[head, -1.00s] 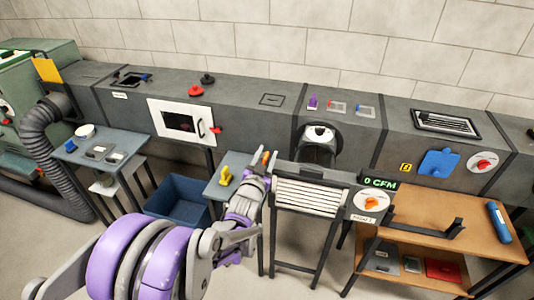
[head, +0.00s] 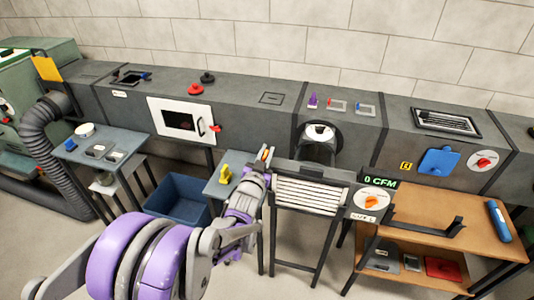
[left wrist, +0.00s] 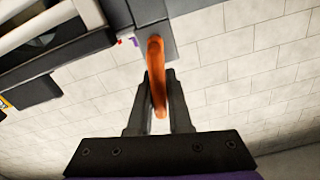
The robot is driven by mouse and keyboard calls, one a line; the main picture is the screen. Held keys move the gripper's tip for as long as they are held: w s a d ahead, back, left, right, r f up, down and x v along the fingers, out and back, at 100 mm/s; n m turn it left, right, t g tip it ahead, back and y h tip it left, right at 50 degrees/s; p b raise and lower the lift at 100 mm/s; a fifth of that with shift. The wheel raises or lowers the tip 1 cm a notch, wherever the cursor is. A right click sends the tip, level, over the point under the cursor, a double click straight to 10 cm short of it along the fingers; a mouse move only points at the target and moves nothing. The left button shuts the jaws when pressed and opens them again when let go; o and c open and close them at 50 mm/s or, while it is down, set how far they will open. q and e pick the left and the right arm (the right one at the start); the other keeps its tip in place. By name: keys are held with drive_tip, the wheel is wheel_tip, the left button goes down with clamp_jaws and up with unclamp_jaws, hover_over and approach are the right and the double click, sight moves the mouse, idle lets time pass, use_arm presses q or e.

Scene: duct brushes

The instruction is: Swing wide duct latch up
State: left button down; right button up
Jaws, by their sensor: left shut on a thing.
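The orange latch (left wrist: 156,75) is a smooth curved bar on a grey bracket (left wrist: 148,10) in the left wrist view. In the head view its orange tip (head: 265,155) shows small at the left upper corner of the louvred duct box (head: 311,195). My left gripper (left wrist: 158,98) is shut on the latch, one dark finger on each side, with its lower end between them. In the head view my left gripper (head: 263,161) is beside that corner, and its fingers partly hide the latch. My right gripper is not in view.
The long grey duct (head: 243,105) runs along the wall, with a white door (head: 182,124) and a red knob (head: 195,89). A yellow object (head: 225,173) stands on a small table left of my gripper. A wooden bench (head: 450,220) is at right.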

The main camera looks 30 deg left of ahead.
use_arm(q)
drive_tip(key=shift+s+a+f+n+b, duration=0.15)
drive_tip(key=shift+a+n+b, duration=0.15)
drive_tip(key=shift+n+b, duration=0.35)
drive_tip(key=shift+a+n+b, duration=0.2)
drive_tip(key=shift+n+b, duration=0.1)
drive_tip(key=shift+n, duration=0.35)
drive_tip(key=c, duration=0.9)
unclamp_jaws()
drive_tip(key=shift+r, duration=0.2)
drive_tip(key=v, duration=1.1)
drive_tip(key=shift+a+b, duration=0.1)
drive_tip(key=shift+b, duration=0.25)
